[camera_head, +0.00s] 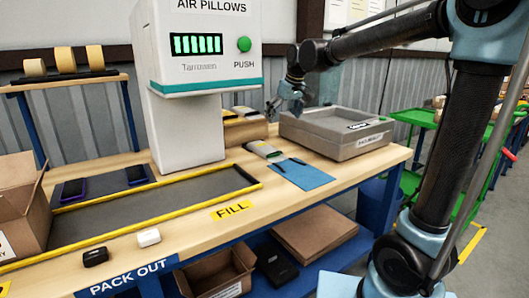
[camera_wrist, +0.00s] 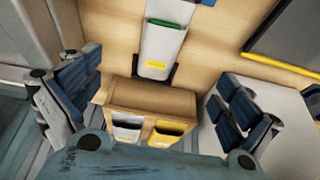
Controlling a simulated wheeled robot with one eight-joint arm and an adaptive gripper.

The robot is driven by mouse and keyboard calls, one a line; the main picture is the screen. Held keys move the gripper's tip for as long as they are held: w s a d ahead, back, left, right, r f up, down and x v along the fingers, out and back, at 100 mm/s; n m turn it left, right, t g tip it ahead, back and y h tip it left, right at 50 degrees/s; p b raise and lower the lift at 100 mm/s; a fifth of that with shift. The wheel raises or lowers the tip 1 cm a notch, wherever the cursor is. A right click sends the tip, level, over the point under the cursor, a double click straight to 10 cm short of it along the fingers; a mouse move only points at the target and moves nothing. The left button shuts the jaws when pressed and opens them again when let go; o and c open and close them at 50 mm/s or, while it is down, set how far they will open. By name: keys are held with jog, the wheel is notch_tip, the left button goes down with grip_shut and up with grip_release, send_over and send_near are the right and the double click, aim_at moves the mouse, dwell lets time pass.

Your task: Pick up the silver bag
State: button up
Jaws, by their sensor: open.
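A silver-white bag (camera_wrist: 127,129) with a dark strip sits in a tilted brown carton (camera_wrist: 150,97), beside a yellow-and-dark bag (camera_wrist: 168,132). In the head view the carton (camera_head: 250,132) stands at the back of the bench, and the bags' tops show small. A pale grey bag (camera_wrist: 160,55) with a green end lies on the bench beyond the carton; it also shows in the head view (camera_head: 262,149). My gripper (camera_wrist: 155,95) is open and empty above the carton, its fingers spread to either side. It shows in the head view (camera_head: 284,103) up and right of the carton.
A white air-pillow machine (camera_head: 198,90) stands left of the carton. A blue sheet (camera_head: 303,174) lies on the bench (camera_head: 290,203). A yellow-edged dark mat (camera_head: 150,205) covers the front left.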

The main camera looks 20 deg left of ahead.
send_over(271, 150)
jog(key=s+d, duration=0.1)
jog(key=d, duration=0.1)
notch_tip(271, 150, down, 10)
jog(key=shift+s+f, duration=0.1)
jog(key=shift+s+x, duration=0.2)
jog(key=shift+x, duration=2.95)
jog(key=c, duration=1.1)
